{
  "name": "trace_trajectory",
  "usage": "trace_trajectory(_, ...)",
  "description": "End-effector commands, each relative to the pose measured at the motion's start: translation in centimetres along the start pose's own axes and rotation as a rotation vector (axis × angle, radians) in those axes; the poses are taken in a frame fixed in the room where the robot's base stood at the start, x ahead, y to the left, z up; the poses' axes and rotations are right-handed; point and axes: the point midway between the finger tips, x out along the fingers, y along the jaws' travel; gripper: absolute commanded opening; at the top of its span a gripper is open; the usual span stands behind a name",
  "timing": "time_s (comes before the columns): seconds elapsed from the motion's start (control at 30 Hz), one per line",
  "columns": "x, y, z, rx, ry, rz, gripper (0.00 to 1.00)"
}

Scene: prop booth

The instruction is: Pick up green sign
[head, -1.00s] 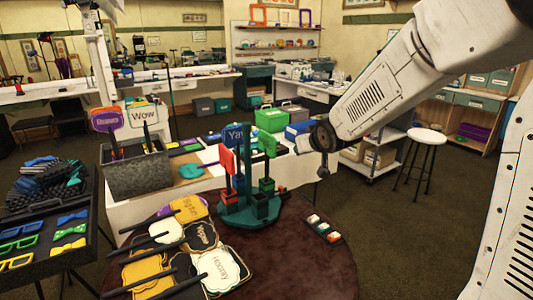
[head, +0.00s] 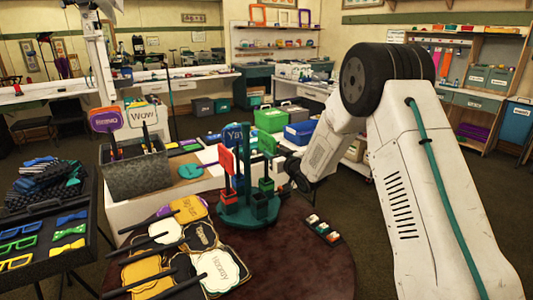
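The green sign (head: 267,143) stands upright in a holder on the round green stand (head: 247,212), which sits on the dark round table. An orange-red sign (head: 226,160) and a blue sign (head: 235,136) stand in the same stand, to its left. My arm reaches in from the right. Its dark end, my gripper (head: 296,178), is just right of the stand, at about the height of the green sign's handle. The fingers are too small and dark to tell whether they are open or touch anything.
Several flat signs (head: 215,270) lie on the table's left side. A small tray (head: 323,230) lies right of the stand. A grey box (head: 135,172) holds upright signs behind left. The front right of the dark table (head: 290,265) is clear.

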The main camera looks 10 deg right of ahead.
Motion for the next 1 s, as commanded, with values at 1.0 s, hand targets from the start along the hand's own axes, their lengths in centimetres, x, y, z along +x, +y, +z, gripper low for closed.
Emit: trace_trajectory(1.0, 3.9, 0.1, -0.2, 0.000, 0.000, 0.000, 0.00)
